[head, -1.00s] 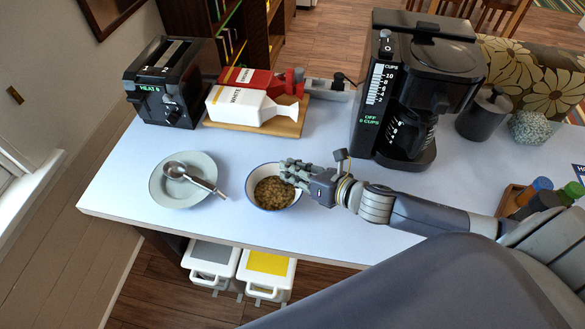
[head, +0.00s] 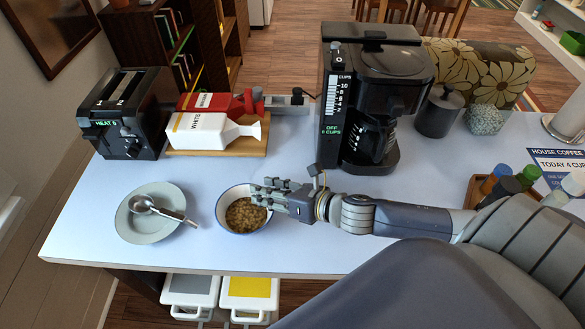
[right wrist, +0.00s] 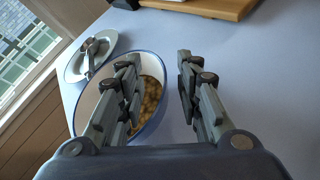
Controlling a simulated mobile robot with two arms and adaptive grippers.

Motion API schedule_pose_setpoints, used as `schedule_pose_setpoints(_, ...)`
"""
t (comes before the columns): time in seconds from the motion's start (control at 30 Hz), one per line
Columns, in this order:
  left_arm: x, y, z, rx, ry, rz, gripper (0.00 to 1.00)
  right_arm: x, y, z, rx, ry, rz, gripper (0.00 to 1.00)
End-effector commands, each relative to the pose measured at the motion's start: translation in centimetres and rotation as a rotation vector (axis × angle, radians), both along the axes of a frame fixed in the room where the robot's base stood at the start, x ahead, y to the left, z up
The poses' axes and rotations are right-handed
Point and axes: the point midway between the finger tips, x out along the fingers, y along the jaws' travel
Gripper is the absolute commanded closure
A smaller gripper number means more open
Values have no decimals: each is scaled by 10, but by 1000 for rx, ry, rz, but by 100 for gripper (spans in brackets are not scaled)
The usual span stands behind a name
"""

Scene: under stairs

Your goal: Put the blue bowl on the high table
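The bowl (head: 231,221) is white inside with a blue rim and holds brown food pieces. It sits upright near the front edge of the pale counter (head: 330,240). My right gripper (head: 270,193) reaches in from the right over the bowl's right rim. In the right wrist view the gripper (right wrist: 158,72) is open, with one finger over the bowl (right wrist: 88,105) and the other outside it to the right. I cannot tell whether a finger touches the rim. My left gripper is out of view. No separate high table can be made out for sure.
A grey plate with a spoon (head: 140,228) lies left of the bowl. Behind stand a toaster (head: 120,118), red and white cartons on a wooden board (head: 235,148), and a black coffee maker (head: 375,95). Coloured bottles (head: 497,180) stand at the right. Lidded bins (head: 250,290) sit below the counter.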

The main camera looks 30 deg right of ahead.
Motion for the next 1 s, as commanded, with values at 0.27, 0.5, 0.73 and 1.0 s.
schedule_pose_setpoints(0.27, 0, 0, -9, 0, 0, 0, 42, -31, -15, 11, -1, 3, 3, 68)
schedule_pose_setpoints(0.5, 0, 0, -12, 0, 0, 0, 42, -50, -25, 20, -1, 2, 0, 68)
schedule_pose_setpoints(0.73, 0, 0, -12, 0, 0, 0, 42, -67, -33, 28, 2, 3, 1, 68)
schedule_pose_setpoints(1.0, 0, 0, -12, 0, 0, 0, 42, -80, -40, 35, 1, 1, 1, 68)
